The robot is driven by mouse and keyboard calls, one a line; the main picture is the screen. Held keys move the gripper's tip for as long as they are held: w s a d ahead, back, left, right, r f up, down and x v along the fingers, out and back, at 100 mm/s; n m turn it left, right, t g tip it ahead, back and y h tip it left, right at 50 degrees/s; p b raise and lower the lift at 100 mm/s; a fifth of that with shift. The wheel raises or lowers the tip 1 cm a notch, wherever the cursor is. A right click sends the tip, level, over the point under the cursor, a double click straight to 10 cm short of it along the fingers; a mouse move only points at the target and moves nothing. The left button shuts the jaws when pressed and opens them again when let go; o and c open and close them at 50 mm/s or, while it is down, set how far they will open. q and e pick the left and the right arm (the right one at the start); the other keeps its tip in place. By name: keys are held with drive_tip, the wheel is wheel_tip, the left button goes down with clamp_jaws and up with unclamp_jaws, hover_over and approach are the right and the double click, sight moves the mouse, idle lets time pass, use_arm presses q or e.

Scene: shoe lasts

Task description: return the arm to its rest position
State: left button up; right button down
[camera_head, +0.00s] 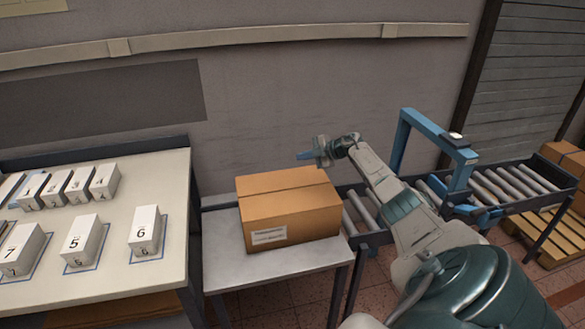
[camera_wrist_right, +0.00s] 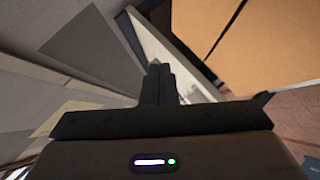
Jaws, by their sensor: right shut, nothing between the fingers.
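My right arm reaches in from the lower right in the head view. Its gripper (camera_head: 308,155) is up in the air, just above and behind the far right corner of a closed cardboard box (camera_head: 290,205). In the right wrist view the two dark fingers (camera_wrist_right: 157,70) are together, with nothing between them. The orange-brown side of the box (camera_wrist_right: 265,50) fills the upper right of that view. My left gripper is not in view.
The box stands on a small grey table (camera_head: 225,265). A white table (camera_head: 85,275) with several numbered white blocks is at left. A roller conveyor (camera_head: 510,185) with a blue arch (camera_head: 430,130) lies behind my right arm. A wall (camera_head: 290,95) closes the back.

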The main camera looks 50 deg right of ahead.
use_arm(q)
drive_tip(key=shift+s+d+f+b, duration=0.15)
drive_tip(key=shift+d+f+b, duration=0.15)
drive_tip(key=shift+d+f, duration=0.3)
use_arm(e)
drive_tip(key=shift+s+d+r, duration=0.25)
drive_tip(key=shift+d+r, duration=0.15)
drive_tip(key=shift+r, duration=0.1)
drive_tip(key=shift+s+d+r, duration=0.2)
drive_tip(key=shift+d+r, duration=0.2)
drive_tip(key=shift+r, duration=0.1)
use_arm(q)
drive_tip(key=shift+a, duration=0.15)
